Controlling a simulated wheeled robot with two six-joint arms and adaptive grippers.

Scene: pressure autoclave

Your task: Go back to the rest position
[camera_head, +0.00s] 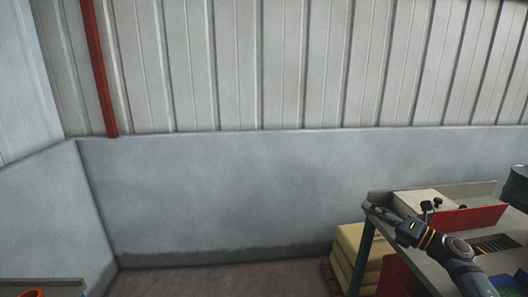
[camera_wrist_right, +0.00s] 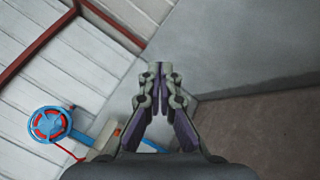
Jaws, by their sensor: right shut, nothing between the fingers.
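My right gripper (camera_head: 368,207) is at the lower right of the head view, on the arm that comes in from the bottom right corner. It appears over the left end of a workbench. In the right wrist view my right gripper (camera_wrist_right: 158,68) points away from the camera, its fingertips together with nothing between them. It faces the wall and floor. My left gripper does not show in either view.
The workbench (camera_head: 487,262) holds a red panel (camera_head: 468,220) and a pale box (camera_head: 420,201). Yellowish sacks (camera_head: 347,242) are stacked beside it. A blue-and-red round device (camera_wrist_right: 50,124) shows in the wrist view. The floor (camera_head: 220,282) left of the sacks is clear.

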